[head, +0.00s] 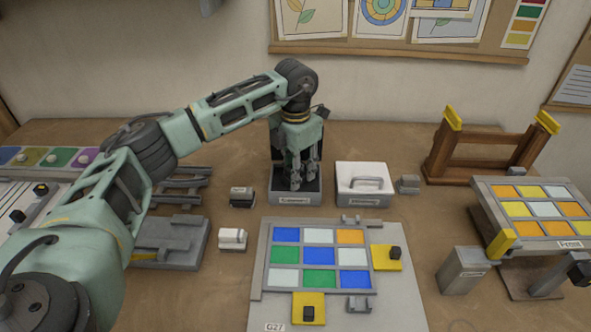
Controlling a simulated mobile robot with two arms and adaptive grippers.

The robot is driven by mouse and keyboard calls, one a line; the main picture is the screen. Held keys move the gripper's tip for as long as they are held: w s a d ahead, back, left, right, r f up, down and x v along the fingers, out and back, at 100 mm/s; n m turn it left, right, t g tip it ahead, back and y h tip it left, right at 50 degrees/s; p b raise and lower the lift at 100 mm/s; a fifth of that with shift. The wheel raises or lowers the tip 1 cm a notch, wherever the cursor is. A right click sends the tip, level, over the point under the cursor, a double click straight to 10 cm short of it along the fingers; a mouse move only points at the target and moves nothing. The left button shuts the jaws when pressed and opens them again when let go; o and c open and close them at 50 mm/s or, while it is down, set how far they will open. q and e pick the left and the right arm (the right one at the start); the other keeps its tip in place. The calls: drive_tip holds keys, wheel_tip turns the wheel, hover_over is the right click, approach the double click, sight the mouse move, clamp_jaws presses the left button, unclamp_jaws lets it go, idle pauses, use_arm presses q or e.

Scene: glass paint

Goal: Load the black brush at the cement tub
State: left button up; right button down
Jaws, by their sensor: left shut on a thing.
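The cement tub (294,198) is a grey box with a dark inside and a label on its front, at the middle of the table. My left gripper (297,184) points straight down into the tub, its fingertips at or below the rim. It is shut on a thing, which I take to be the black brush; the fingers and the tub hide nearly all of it. I cannot tell whether its tip touches cement. My right gripper is not in view.
A white tub (362,184) stands close to the right of the cement tub. Small blocks (242,197) stand to its left. A coloured glass panel (320,262) lies in front, with yellow clamps (387,258). A tilted panel (535,211) and wooden rack (485,150) are at right.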

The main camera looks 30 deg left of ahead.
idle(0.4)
use_arm(q)
drive_tip(key=shift+r+p, duration=2.35)
drive_tip(key=shift+r, duration=1.15)
